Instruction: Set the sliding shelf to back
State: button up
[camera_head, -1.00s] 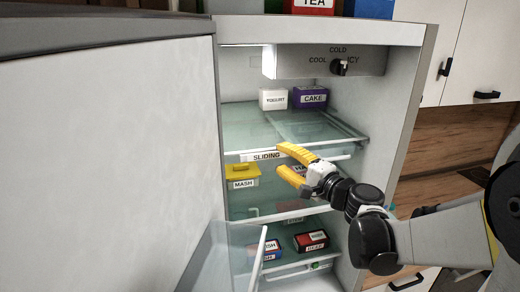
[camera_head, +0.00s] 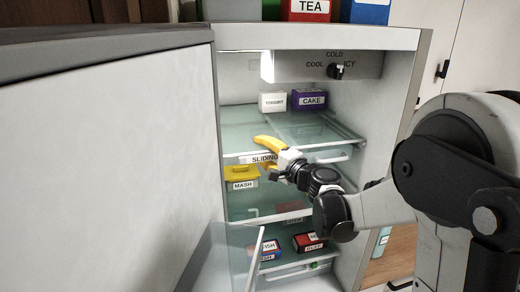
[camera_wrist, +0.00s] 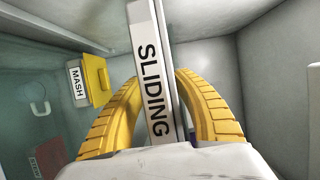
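The sliding shelf (camera_head: 240,142) is a glass shelf in the fridge with a white front strip marked SLIDING (camera_head: 262,159). A yogurt box (camera_head: 272,101) and a purple cake box (camera_head: 310,99) stand at its back. My gripper (camera_head: 263,158) is at the front strip, with its upper yellow finger above the strip; the lower finger is hard to make out. In the wrist view, the strip (camera_wrist: 152,70) runs between the two yellow fingers. A narrow gap shows at the right finger; contact at the tips is unclear. The fingers look apart.
A yellow mash container (camera_head: 242,176) stands on the shelf below, left of my gripper. Lower boxes (camera_head: 308,242) stand near the bottom. The large door (camera_head: 110,150) stands open at left. A knob (camera_head: 334,71) is at the top right. My arm fills the right side.

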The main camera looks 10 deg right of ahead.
jog(key=shift+s, duration=0.1)
grip_shut()
jog(key=shift+s, duration=0.1)
jog(key=shift+o, duration=0.3)
grip_release()
jog(key=shift+f, duration=0.1)
jog(key=o, duration=0.4)
jog(key=shift+c, duration=0.2)
send_near(274, 158)
jog(key=x, duration=0.4)
jog(key=shift+w+a, duration=0.15)
jog(key=shift+w, duration=0.25)
